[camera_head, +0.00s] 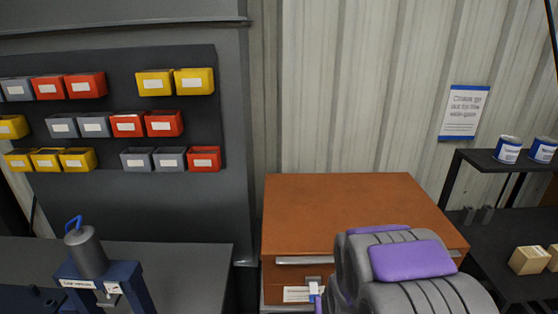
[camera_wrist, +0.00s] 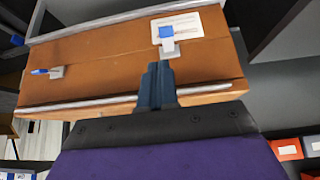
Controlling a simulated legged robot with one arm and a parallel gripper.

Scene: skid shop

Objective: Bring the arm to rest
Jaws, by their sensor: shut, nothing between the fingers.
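My gripper (camera_wrist: 157,88) shows in the wrist view as two dark blue fingers closed together, with nothing between them. It is in front of the orange-brown cabinet (camera_wrist: 108,68); I cannot tell whether it touches it. Just above the fingertips in that picture is a grey latch with a blue piece (camera_wrist: 166,33) beside a white label. In the head view my grey and purple arm covers the right front of the cabinet (camera_head: 345,205), and the gripper is hidden behind it.
A dark bench (camera_head: 190,258) with a blue-based clamp device (camera_head: 90,257) stands at left. Yellow, grey and red bins (camera_head: 163,123) hang above it. A black shelf (camera_head: 480,160) at right holds blue-and-white cans (camera_head: 508,150) and wooden blocks (camera_head: 528,260). A notice (camera_head: 464,112) hangs on the wall.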

